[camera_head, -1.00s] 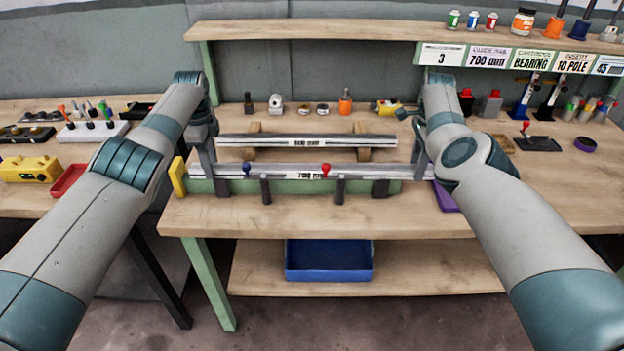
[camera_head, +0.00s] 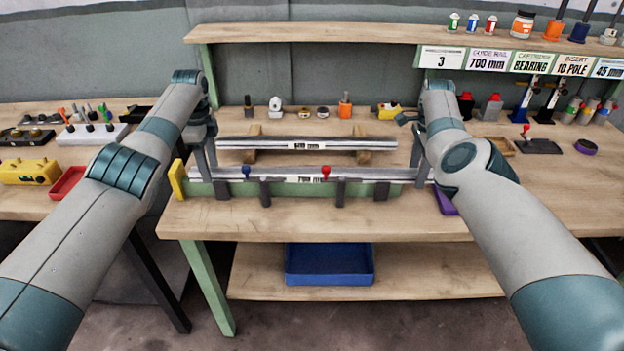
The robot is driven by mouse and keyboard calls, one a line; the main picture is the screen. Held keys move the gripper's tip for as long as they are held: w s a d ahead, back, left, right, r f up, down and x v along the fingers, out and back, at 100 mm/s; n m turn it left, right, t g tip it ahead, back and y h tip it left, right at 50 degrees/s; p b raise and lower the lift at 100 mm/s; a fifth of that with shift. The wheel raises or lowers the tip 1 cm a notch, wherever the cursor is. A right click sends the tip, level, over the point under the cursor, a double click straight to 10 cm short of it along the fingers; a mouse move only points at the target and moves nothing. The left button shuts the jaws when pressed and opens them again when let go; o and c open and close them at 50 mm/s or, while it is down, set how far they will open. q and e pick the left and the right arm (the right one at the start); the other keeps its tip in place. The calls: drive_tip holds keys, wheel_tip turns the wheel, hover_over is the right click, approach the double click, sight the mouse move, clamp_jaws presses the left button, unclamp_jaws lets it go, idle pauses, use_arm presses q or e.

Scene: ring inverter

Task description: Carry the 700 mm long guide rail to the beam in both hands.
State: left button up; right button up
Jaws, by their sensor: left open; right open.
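The long grey guide rail (camera_head: 285,173) lies along the green beam (camera_head: 303,192) at the front of the bench, behind several dark upright stops. Its white label, read as 700 mm a second ago, is partly hidden now. My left gripper (camera_head: 205,168) is at the rail's left end and my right gripper (camera_head: 422,168) is at its right end. Both are open with their fingers pointing down. At this size I cannot tell whether the fingers touch the rail.
A second, shorter-looking rail (camera_head: 350,143) lies on wooden blocks behind. A blue knob (camera_head: 246,171) and a red knob (camera_head: 326,172) stand at the beam. A yellow block (camera_head: 177,180) is at its left end, a purple piece (camera_head: 445,200) near its right. The bench front is clear.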

use_arm(q)
drive_tip(key=shift+w+r, duration=0.1)
drive_tip(key=shift+r, duration=3.45)
use_arm(e)
drive_tip(key=shift+r, duration=0.2)
wheel_tip(320, 180, up, 12)
drive_tip(key=shift+f, duration=0.15)
drive_tip(key=shift+s+f, duration=0.1)
